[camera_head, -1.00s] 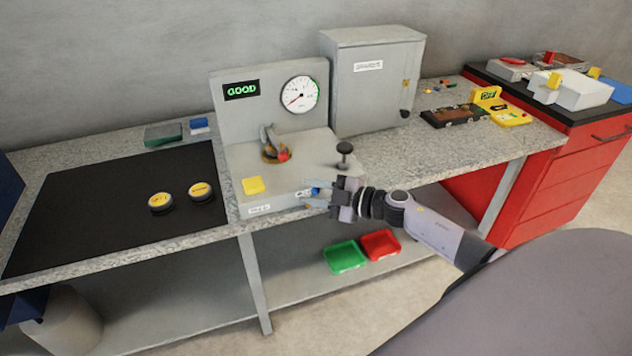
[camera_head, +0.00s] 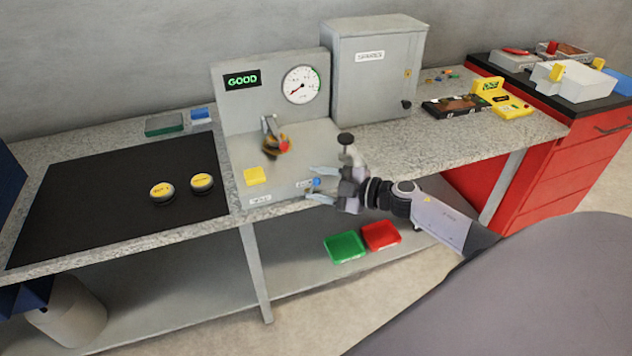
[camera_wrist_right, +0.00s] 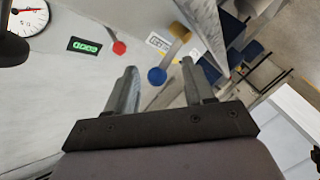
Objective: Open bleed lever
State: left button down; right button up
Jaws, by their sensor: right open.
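The grey test stand (camera_head: 236,147) sits on the bench with a small blue-tipped lever (camera_head: 316,183) low on its front face, next to a white label. My right gripper (camera_head: 321,184) is open at that front face, its fingers on either side of the blue tip. In the right wrist view the blue tip (camera_wrist_right: 157,76) shows between the two fingertips (camera_wrist_right: 159,68), with gaps on both sides. I see no contact. My left gripper is not in view.
A black knob (camera_head: 346,138) stands up close behind my right wrist. A clamp with a red tip (camera_head: 284,147) and a yellow block (camera_head: 254,176) are on the stand. A gauge (camera_head: 302,85) and a green GOOD display (camera_head: 242,80) are on its back panel. A grey cabinet (camera_head: 375,85) stands behind.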

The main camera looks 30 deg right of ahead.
aim_at(320, 183)
jog(key=shift+v, duration=3.05)
jog(key=s+a+f+m+g+h, duration=0.1)
jog(key=s+a+f+m+h, duration=0.2)
jog(key=s+a+f+m, duration=0.3)
jog(key=s+a+f+m+g+h, duration=0.2)
jog(key=s+a+f+m, duration=0.5)
jog(key=s, duration=0.7)
jog(key=a+f+h, duration=0.1)
jog(key=a+f, duration=0.1)
jog(key=a, duration=0.2)
jog(key=shift+f+m, duration=0.3)
